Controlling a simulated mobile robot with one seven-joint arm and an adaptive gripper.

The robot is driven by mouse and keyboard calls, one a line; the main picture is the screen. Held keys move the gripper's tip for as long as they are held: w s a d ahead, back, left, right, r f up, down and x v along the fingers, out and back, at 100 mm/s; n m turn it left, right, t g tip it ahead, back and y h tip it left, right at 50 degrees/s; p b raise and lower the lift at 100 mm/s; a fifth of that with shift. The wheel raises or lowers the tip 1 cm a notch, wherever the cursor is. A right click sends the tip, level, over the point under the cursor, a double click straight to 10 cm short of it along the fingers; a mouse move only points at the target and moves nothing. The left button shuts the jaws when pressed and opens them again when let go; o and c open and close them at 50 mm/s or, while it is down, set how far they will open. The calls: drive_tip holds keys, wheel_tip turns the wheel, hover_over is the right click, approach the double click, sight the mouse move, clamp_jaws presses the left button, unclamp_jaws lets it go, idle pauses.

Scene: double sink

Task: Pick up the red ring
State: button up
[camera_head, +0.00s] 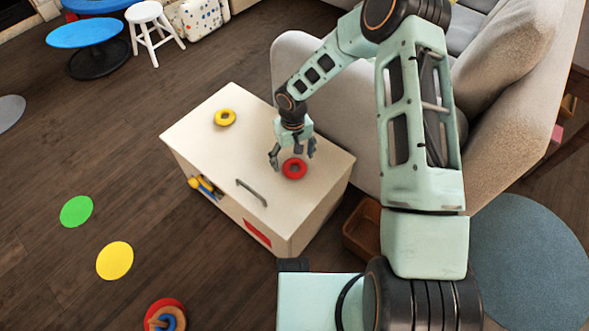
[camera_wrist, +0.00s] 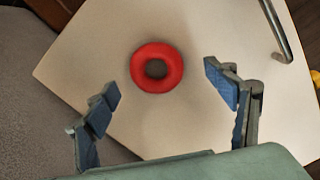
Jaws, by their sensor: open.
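The red ring (camera_head: 294,161) lies flat on top of a white cabinet (camera_head: 200,158). In the wrist view the ring (camera_wrist: 141,68) is whole and unobstructed, ahead of the fingertips and between their lines. My gripper (camera_head: 292,156) is open and empty, with its fingers pointing down close to the ring in the head view. In the wrist view my gripper (camera_wrist: 160,82) shows its blue-padded fingers wide apart, one on each side. Whether the fingertips touch the cabinet top is unclear.
A yellow ring (camera_head: 225,117) lies farther back on the cabinet top. A metal handle (camera_head: 252,192) is near the front edge. A beige sofa (camera_head: 305,60) stands directly behind the cabinet. The wooden floor at left holds flat coloured discs, with open room between.

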sight(294, 170)
drive_tip(key=f, duration=0.1)
drive_tip(key=f+b, duration=0.1)
drive_tip(key=f, duration=0.2)
drive_tip(key=shift+w+d+f, duration=0.15)
drive_tip(key=shift+w+f, duration=0.2)
drive_tip(key=shift+f, duration=0.05)
drive_tip(key=c, duration=1.2)
drive_tip(key=shift+r, duration=0.15)
